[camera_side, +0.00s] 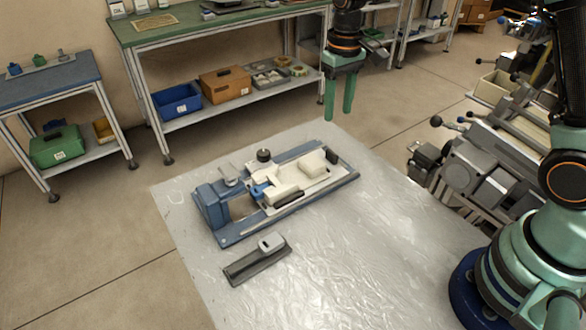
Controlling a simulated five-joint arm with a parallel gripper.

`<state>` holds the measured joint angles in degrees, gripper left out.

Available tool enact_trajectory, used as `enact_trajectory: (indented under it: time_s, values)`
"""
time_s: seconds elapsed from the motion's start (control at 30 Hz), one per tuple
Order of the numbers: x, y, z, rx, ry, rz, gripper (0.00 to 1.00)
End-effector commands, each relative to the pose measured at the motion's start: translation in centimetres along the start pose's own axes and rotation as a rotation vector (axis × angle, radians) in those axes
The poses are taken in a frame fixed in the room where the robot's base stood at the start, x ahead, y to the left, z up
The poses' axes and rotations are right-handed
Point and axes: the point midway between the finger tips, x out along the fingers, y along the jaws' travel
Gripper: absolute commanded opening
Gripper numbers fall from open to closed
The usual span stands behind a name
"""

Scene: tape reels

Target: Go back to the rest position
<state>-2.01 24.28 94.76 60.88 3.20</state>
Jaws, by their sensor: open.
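My gripper (340,97) hangs from the top of the view with its green fingers pointing down. The fingers are apart and nothing shows between them. It appears above the far edge of the work table (370,235), behind and right of the blue and white fixture (275,190), clear of everything. The fixture lies on the table with white blocks, a blue part and a black knob on it. No tape reel can be made out for certain.
A dark grey holder (257,262) with a light block lies in front of the fixture. The table's front right is bare. Grey machinery (490,150) stands to the right. A green-topped bench (200,22) with a blue bin (177,101) and a brown box (226,84) stands behind.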

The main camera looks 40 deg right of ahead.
Motion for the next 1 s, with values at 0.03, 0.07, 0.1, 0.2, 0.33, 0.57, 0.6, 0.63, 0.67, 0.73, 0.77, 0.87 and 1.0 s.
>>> enact_trajectory:
  time_s: [0.03,0.07,0.1,0.2,0.33,0.57,0.6,0.63,0.67,0.73,0.77,0.87,1.0]
  values:
    - [-0.2,0.0,0.0,0.000,0.001,0.000,0.50]
    - [-0.2,0.0,0.0,0.000,0.000,0.000,0.50]
    - [-0.2,0.0,0.0,0.000,0.000,0.000,0.50]
    - [-0.2,0.0,0.0,0.000,0.000,0.000,0.50]
    - [-0.2,0.0,0.0,0.000,0.000,0.000,0.50]
    - [-2.8,0.3,1.4,-0.002,0.056,-0.003,0.50]
    - [-3.6,0.3,1.9,-0.002,0.076,-0.004,0.50]
    - [-4.3,0.4,2.4,-0.003,0.092,-0.004,0.50]
    - [-4.9,0.5,2.9,-0.003,0.110,-0.005,0.50]
    - [-6.3,0.7,4.2,-0.005,0.149,-0.006,0.50]
    - [-6.8,0.7,4.8,-0.005,0.164,-0.007,0.50]
    - [-8.2,1.0,6.7,-0.008,0.219,-0.008,0.50]
    - [-9.7,1.3,9.4,-0.012,0.297,-0.008,0.50]
